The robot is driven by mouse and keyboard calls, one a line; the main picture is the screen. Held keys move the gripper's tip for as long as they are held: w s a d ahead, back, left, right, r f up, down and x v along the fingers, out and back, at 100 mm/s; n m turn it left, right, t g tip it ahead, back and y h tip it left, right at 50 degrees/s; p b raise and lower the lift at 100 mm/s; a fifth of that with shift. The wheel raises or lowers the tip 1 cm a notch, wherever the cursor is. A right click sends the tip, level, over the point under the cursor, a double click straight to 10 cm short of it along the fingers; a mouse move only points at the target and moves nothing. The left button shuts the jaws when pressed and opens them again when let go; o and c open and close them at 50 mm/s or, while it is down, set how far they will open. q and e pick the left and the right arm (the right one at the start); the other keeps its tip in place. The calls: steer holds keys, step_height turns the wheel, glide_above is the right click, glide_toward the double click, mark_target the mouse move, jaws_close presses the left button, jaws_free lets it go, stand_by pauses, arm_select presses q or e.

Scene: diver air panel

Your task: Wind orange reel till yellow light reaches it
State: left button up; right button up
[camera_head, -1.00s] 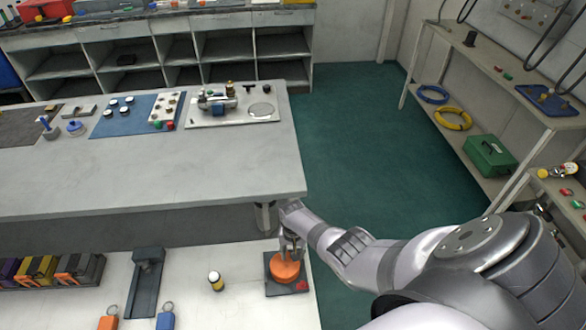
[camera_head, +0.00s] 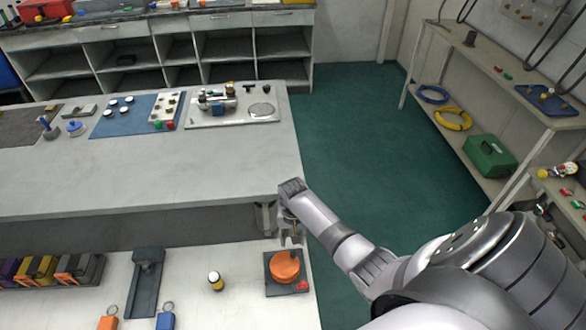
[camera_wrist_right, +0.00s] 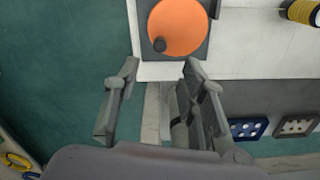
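The orange reel (camera_head: 284,268) is a round disc on a dark square base (camera_head: 272,287) at the right end of the near bench. In the right wrist view the reel (camera_wrist_right: 181,27) shows a dark knob (camera_wrist_right: 160,44) near its edge. My right gripper (camera_head: 290,240) is just behind and above the reel in the head view. I cannot make out a lit yellow light. My left gripper is not in view.
A small yellow-and-black cylinder (camera_head: 215,281) stands left of the reel base. A dark tray (camera_head: 146,285) and orange and blue tags (camera_head: 165,321) lie further left. The long grey table (camera_head: 150,185) is close behind the right gripper. Green floor (camera_head: 350,140) is clear to the right.

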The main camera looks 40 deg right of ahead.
steer(key=shift+r, duration=1.25)
